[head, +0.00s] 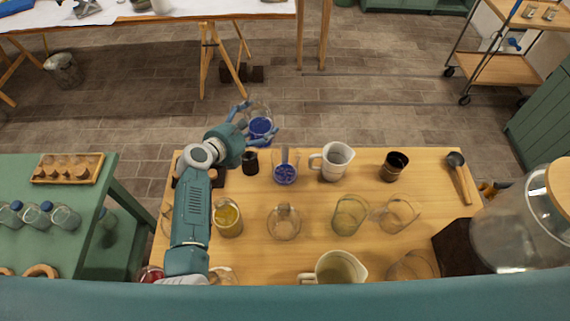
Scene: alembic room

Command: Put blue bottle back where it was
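My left gripper (257,125) reaches up from the lower left, with its blue fingers around a clear glass bottle with blue contents (261,127). The bottle appears held in the air near the back left edge of the wooden table (320,240). Its neck and sides are partly hidden by the fingers. A glass beaker with blue contents (285,174) stands on the table just in front of the held bottle. My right gripper is not in view.
Nearby on the table are a small black jar (250,163), a white mug (336,162), a yellow-filled jar (228,218), a round flask (284,222) and a dark cup (395,167). A green side table (75,215) at left holds several blue-capped bottles (38,215).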

